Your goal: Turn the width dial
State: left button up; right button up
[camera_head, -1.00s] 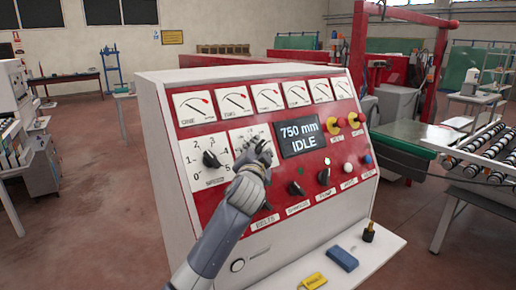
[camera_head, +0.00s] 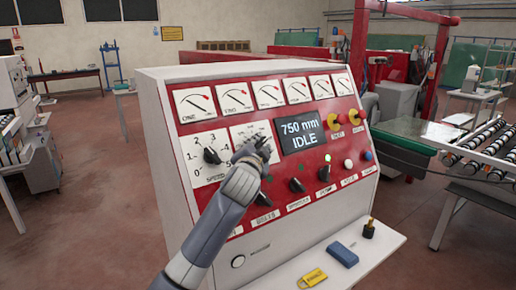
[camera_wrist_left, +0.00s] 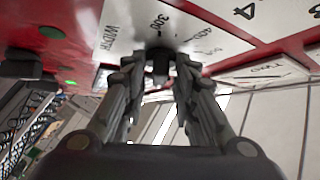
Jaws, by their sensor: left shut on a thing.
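The width dial (camera_wrist_left: 160,52) is a dark knob on a white scale plate in the left wrist view, with "WIDTH" and numbers such as 300 around it. My left gripper (camera_wrist_left: 160,78) is shut on the dial, one finger on each side. In the head view the left gripper (camera_head: 257,150) covers the dial and much of its plate (camera_head: 240,131). The display (camera_head: 302,134) beside it reads 750 mm and IDLE. My right gripper is not in view.
The speed dial (camera_head: 211,156) is just left of the gripper. A row of dark knobs (camera_head: 297,185) runs below, with red-and-yellow buttons (camera_head: 338,122) at right. A blue block (camera_head: 342,254) and a yellow tag (camera_head: 312,278) lie on the console's front ledge.

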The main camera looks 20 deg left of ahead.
pick_arm(q)
jog(key=m, duration=0.1)
jog(key=m+g+h, duration=0.1)
jog(key=r+m+g+h, duration=0.1)
jog(key=shift+a+m, duration=0.25)
jog(key=shift+m, duration=0.05)
jog(key=shift+c, duration=0.2)
jog(key=shift+w+r+m+g+h, duration=0.15)
jog(key=shift+m+g+h, duration=0.55)
jog(key=shift+m+g, duration=0.5)
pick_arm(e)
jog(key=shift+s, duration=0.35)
pick_arm(q)
jog(key=shift+m, duration=0.3)
jog(key=o, duration=0.8)
jog(key=shift+c, duration=0.2)
jog(key=shift+w, duration=0.1)
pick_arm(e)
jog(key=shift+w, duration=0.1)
